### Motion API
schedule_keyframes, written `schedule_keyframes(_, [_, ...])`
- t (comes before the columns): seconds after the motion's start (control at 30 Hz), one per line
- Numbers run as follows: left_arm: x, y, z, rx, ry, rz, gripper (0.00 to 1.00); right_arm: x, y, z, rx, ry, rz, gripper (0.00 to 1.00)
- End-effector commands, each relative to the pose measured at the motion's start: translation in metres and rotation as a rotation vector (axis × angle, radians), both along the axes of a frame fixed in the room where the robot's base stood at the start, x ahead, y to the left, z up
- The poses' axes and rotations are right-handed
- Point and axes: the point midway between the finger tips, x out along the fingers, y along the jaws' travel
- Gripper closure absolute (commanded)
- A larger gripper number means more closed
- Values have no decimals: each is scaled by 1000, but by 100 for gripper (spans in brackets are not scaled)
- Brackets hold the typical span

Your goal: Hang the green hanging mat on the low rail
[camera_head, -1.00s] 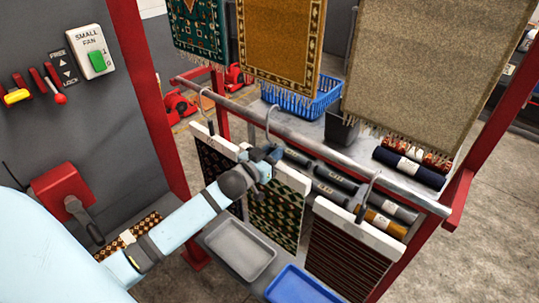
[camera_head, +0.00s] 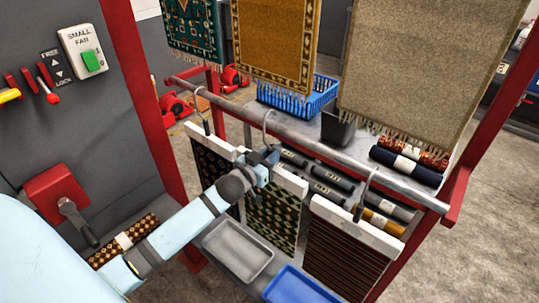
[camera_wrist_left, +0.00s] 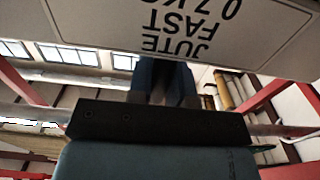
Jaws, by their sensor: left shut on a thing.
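The green hanging mat (camera_head: 271,215) has a dark green pattern and a white top bar, with a thin metal hook above. It hangs upright between two other mats. My left gripper (camera_head: 264,161) is shut on its top bar. The mat's hook (camera_head: 267,120) rises to the low rail (camera_head: 315,148), and its curve shows at the rail's top; I cannot tell whether it bears on it. In the left wrist view the white top bar (camera_wrist_left: 190,25) fills the upper part, with upside-down print, above the gripper (camera_wrist_left: 162,85). My right gripper is out of view.
A dark patterned mat (camera_head: 212,168) hangs left and a brown striped mat (camera_head: 345,253) right on the rail. A grey tray (camera_head: 238,250) and a blue tray (camera_head: 294,287) sit below. Larger rugs (camera_head: 425,70) hang above, and rolled rugs (camera_head: 407,165) lie behind.

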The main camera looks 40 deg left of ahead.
Motion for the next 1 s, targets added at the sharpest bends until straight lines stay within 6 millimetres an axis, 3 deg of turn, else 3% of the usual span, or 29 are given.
schedule_keyframes(0.5, [0, 0, -21, 0, -2, 0, 100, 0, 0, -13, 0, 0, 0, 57])
schedule_keyframes(0.8, [0, 0, -22, 1, -2, 0, 100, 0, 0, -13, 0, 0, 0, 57])
schedule_keyframes(0.83, [0, 0, -22, 0, -2, 0, 79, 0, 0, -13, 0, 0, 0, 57])
schedule_keyframes(0.93, [0, 0, -23, 0, -2, 0, 56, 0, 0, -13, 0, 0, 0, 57])
schedule_keyframes(1.0, [0, 0, -23, 0, -2, 0, 51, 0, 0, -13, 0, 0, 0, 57])
